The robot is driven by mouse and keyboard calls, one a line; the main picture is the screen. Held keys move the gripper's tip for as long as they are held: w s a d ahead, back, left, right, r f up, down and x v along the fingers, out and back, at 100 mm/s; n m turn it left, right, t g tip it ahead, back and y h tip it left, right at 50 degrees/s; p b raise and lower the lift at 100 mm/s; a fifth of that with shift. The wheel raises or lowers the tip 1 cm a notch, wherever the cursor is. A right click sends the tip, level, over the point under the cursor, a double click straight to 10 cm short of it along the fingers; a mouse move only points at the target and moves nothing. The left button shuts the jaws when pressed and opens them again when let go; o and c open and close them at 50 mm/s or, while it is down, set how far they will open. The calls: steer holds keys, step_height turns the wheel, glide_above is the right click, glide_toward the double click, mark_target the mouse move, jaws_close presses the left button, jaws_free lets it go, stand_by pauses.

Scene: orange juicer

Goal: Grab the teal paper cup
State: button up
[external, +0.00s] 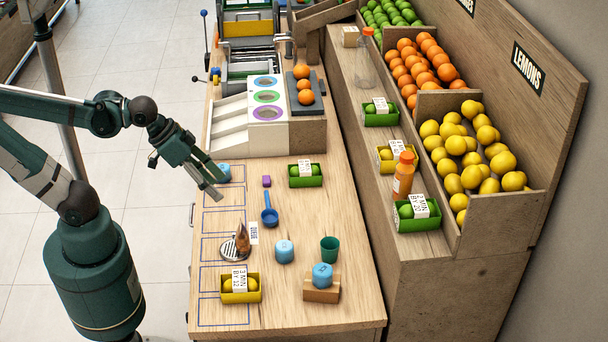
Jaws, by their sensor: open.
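The teal paper cup (329,250) stands upright on the right part of the wooden counter. It is just behind a blue rounded container on a wooden block. My gripper (214,186) is open above the counter's left side, close to a small blue rounded object (223,172). I cannot tell if it touches that object. My gripper is well to the left of the cup and farther back, apart from it. Nothing shows between its fingers.
Near the cup are a blue container (284,251), another blue container (322,275) on a wooden block (321,292), and a blue scoop (269,211). A yellow lemon box (240,290) and green box (305,176) stand on the counter (345,222). A raised shelf (375,180) borders the right.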

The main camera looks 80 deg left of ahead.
steer(key=w+d+f+n+h+b, duration=0.1)
steer(key=w+f+n+h, duration=0.15)
steer(key=w+n, duration=0.2)
steer(key=w+d+f+n+h+b, duration=0.1)
steer(key=w+f+n+b, duration=0.15)
steer(key=w, duration=0.35)
steer(key=n+h+b, duration=0.5)
steer(key=n+h, duration=0.2)
steer(key=n, duration=0.8)
glide_toward(330, 251)
steer(key=shift+w+a+f+n+t+h, duration=0.2)
steer(key=shift+a+f+n+t, duration=0.1)
steer(key=shift+f, duration=0.2)
steer(key=shift+w+a+f+n+t+h, duration=0.15)
steer(key=shift+w+a+f+n+t, duration=0.15)
steer(key=shift+f, duration=0.2)
steer(key=shift+d, duration=0.1)
steer(key=shift+b+x, duration=0.45)
steer(key=shift+x, duration=0.7)
steer(key=shift+f, duration=0.1)
